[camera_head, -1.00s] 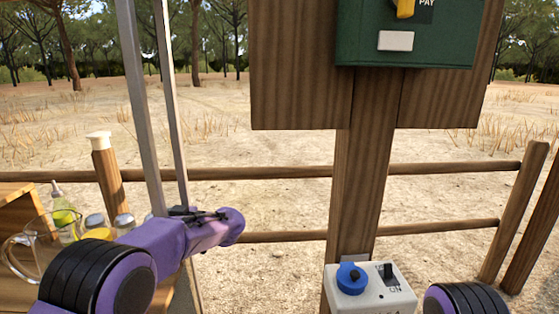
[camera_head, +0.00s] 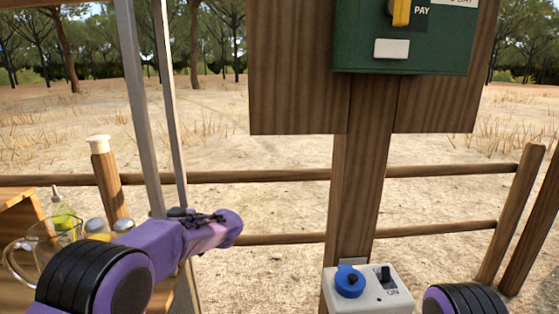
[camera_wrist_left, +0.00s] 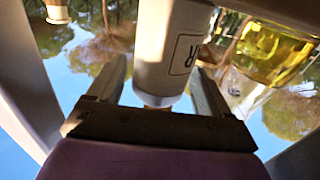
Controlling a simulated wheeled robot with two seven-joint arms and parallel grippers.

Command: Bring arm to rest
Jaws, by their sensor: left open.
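My purple left arm (camera_head: 150,250) comes in from the lower left of the head view. Its gripper (camera_head: 195,217) is small and dark there, and the fingers are hard to make out. In the left wrist view the left gripper (camera_wrist_left: 162,88) has its two grey fingers apart, open. A white cylinder with a dark-outlined letter label (camera_wrist_left: 172,45) shows between the fingers; I cannot tell whether it stands between them or beyond them. Part of my right arm (camera_head: 465,298) shows at the lower right. The right gripper is out of view.
A glass jug (camera_head: 40,245), a spray bottle (camera_head: 65,218) and small lidded jars (camera_head: 97,227) stand at the left. Grey metal struts (camera_head: 137,110) rise by my arm. A wooden post (camera_head: 360,160) carries a green pay box (camera_head: 405,45). A white switch box (camera_head: 370,290) stands below.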

